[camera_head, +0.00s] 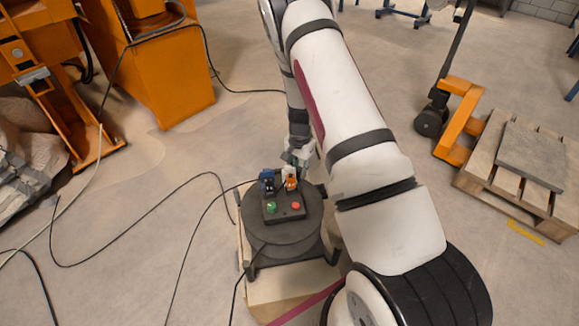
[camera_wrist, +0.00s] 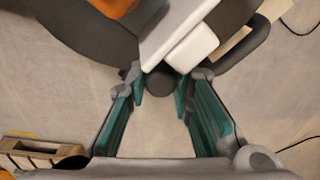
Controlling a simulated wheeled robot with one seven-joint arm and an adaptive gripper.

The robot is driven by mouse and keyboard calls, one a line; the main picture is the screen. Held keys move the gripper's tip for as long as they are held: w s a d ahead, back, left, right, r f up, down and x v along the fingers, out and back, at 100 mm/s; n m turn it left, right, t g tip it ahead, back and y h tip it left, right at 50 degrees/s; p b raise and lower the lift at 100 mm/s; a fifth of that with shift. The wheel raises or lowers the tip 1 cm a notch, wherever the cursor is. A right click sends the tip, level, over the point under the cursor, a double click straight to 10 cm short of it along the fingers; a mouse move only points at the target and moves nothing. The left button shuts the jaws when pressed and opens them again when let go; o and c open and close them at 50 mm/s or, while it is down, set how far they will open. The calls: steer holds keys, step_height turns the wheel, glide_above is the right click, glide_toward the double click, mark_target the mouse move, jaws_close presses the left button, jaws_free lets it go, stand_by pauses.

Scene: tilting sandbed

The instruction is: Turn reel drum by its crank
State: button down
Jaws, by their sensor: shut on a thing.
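The reel drum (camera_head: 283,244) is a dark grey round drum lying flat, with a cable running off it. Its edge shows as a dark curve in the wrist view (camera_wrist: 85,35). My gripper (camera_head: 298,158) is at the drum's far side, small and partly hidden by my arm in the head view. In the wrist view its teal fingers (camera_wrist: 160,88) are closed around a dark round knob (camera_wrist: 160,75), which looks like the crank's handle. A white block beside the knob hides part of it. The rest of the crank cannot be made out clearly.
A box with green and red buttons (camera_head: 284,207), a blue part (camera_head: 267,182) and an orange-white part (camera_head: 290,178) sit on the drum. A wooden base (camera_head: 288,291) lies beneath. Orange machines (camera_head: 165,80) stand left, a pallet (camera_head: 519,175) right. Black cables cross the floor.

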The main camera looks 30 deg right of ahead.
mark_target(312, 190)
steer(key=s+m, duration=0.1)
steer(key=s+d+m, duration=0.1)
steer(key=s+m, duration=0.1)
steer(key=shift+s+d+p, duration=0.2)
steer(key=shift+p, duration=0.1)
steer(key=shift+s+d+m, duration=0.2)
steer(key=shift+s+m, duration=1.1)
steer(key=shift+m, duration=0.2)
steer(key=c, duration=1.4)
jaws_free()
step_height(312, 190, up, 12)
